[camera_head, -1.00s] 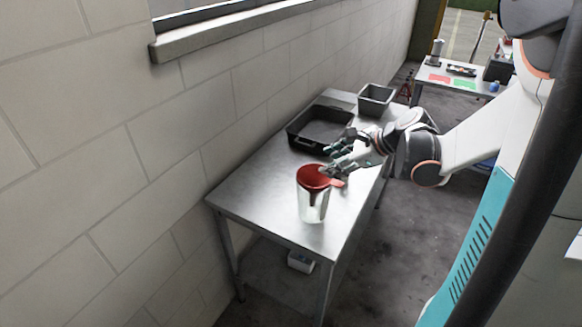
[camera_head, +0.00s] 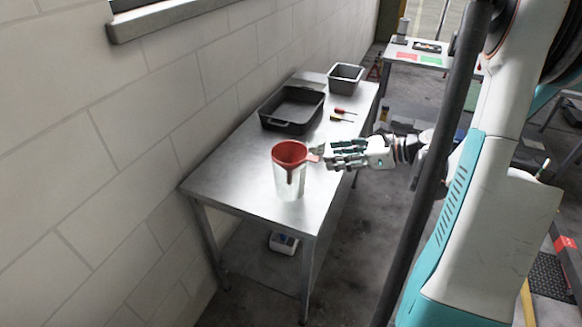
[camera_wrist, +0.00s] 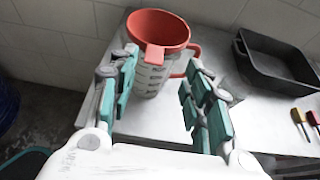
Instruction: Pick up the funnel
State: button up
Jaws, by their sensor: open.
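The red funnel (camera_head: 290,152) sits upright in the mouth of a clear jug (camera_head: 289,186) near the front of the metal table. Its spout hangs inside the jug, and its tab points right towards my gripper (camera_head: 325,155). In the wrist view the funnel (camera_wrist: 158,28) is ahead at top centre, its tab facing me. The jug (camera_wrist: 148,82) below it has markings and a red handle. My gripper (camera_wrist: 160,75) is open and empty, its green-and-grey fingers spread to the left and right of the tab. I cannot tell whether any finger touches the funnel.
The table's front left is clear.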

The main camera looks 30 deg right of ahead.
aim_at(310, 157)
jog(key=shift+a+b+x, duration=0.2)
jog(key=shift+b+x, duration=0.4)
jog(key=shift+x, duration=1.15)
jog(key=shift+a+b+x, duration=0.15)
jog(key=shift+b+x, duration=0.45)
jog(key=shift+x, duration=1.1)
jog(key=shift+s+r, duration=0.2)
jog(key=shift+r, duration=0.05)
grip_shut()
